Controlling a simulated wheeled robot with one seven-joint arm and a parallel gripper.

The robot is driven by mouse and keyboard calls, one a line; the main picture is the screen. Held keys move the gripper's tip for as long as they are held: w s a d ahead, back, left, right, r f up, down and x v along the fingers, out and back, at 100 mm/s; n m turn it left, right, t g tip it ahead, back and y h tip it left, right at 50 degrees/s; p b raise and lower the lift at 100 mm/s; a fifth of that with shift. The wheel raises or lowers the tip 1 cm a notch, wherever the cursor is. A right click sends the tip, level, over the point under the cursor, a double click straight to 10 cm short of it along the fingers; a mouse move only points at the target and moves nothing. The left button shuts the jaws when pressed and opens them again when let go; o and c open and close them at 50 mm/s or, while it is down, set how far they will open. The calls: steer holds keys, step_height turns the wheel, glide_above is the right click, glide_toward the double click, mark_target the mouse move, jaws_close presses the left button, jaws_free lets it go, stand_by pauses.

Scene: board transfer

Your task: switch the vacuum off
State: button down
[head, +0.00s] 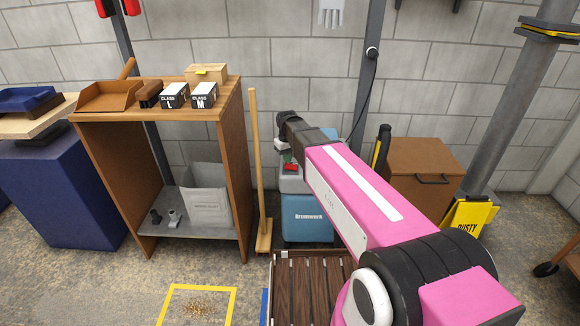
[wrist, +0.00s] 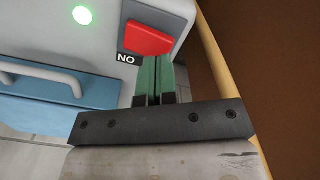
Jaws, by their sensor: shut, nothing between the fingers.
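The vacuum is a blue and grey machine (head: 306,217) standing on the floor by the back wall. Its grey top carries a red rocker switch (wrist: 149,39), which also shows in the head view (head: 291,167). A small label (wrist: 126,58) by the switch appears to read "NO" in the wrist view. A round green light (wrist: 82,15) on the vacuum is lit. My gripper (wrist: 154,62) is shut and empty, its green fingers together. The fingertips are at the near edge of the red switch; I cannot tell whether they touch it.
A wooden shelf unit (head: 241,150) stands left of the vacuum, with a broom (head: 257,160) between them. A brown cabinet (head: 420,165) stands to the right. A slatted wooden pallet (head: 310,285) lies in front. A yellow floor square (head: 234,291) encloses scattered debris (head: 196,309).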

steer(key=shift+f, duration=1.15)
stand_by(0.7)
steer(key=shift+r, duration=0.15)
steer(key=shift+r, duration=3.35)
steer(key=shift+d, duration=0.1)
steer(key=s+d+f+m, duration=0.2)
steer(key=s+d+f, duration=0.2)
steer(key=s+d, duration=0.5)
steer(key=s+d+f+m, duration=0.3)
steer(key=s+d+f, duration=0.2)
steer(key=s+d, duration=0.4)
steer(key=shift+s+d+f+m, duration=0.15)
steer(key=shift+s+d+m, duration=0.15)
steer(key=shift+d, duration=0.15)
